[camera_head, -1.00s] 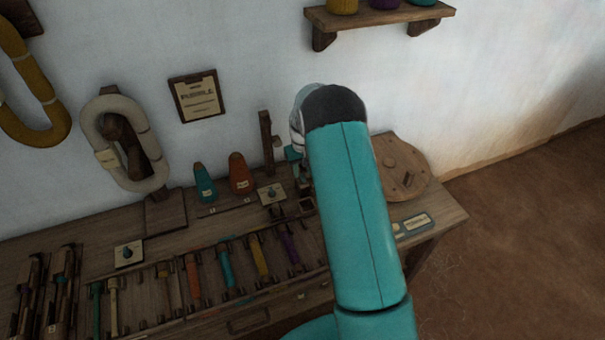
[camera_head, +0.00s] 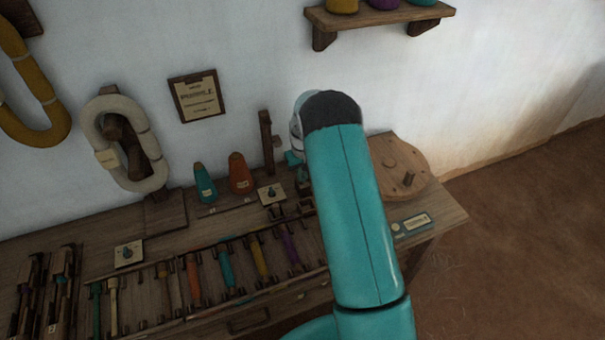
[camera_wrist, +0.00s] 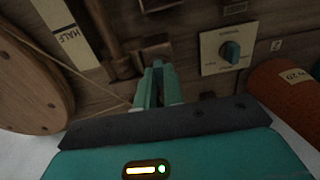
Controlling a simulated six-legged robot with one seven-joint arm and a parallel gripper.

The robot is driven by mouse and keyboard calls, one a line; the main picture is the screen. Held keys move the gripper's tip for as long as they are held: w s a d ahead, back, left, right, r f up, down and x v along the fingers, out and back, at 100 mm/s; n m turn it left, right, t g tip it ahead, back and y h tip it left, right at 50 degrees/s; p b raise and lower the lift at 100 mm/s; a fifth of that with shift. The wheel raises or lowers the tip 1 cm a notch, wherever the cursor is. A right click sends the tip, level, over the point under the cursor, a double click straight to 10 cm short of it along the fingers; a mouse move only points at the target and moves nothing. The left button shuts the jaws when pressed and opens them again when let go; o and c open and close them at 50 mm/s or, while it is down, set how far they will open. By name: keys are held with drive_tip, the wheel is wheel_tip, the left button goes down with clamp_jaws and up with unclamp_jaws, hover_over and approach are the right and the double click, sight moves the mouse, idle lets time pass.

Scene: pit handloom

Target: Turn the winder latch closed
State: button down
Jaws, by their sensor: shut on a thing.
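My gripper (camera_wrist: 158,88) shows in the wrist view with its two teal fingers close together, pointing down at a small brown wooden block (camera_wrist: 151,50) on the bench. It is shut on a small part there, which I take to be the winder latch; the fingers hide most of it and its angle cannot be told. In the head view my arm covers most of the gripper and the latch.
A cream plate with a teal knob (camera_wrist: 230,51) lies right of the fingers in the wrist view, near an orange cone (camera_wrist: 285,90). A round wooden disc (camera_wrist: 30,90) is at left. In the head view, several coloured bobbins lie in a rack (camera_head: 215,296).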

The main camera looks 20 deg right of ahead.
drive_tip(key=shift+m, duration=0.3)
drive_tip(key=m, duration=0.3)
drive_tip(key=shift+m, duration=0.3)
drive_tip(key=m, duration=0.4)
drive_tip(key=shift+m, duration=0.3)
drive_tip(key=m, duration=0.4)
drive_tip(key=shift+m, duration=2.5)
drive_tip(key=c, duration=1.5)
unclamp_jaws()
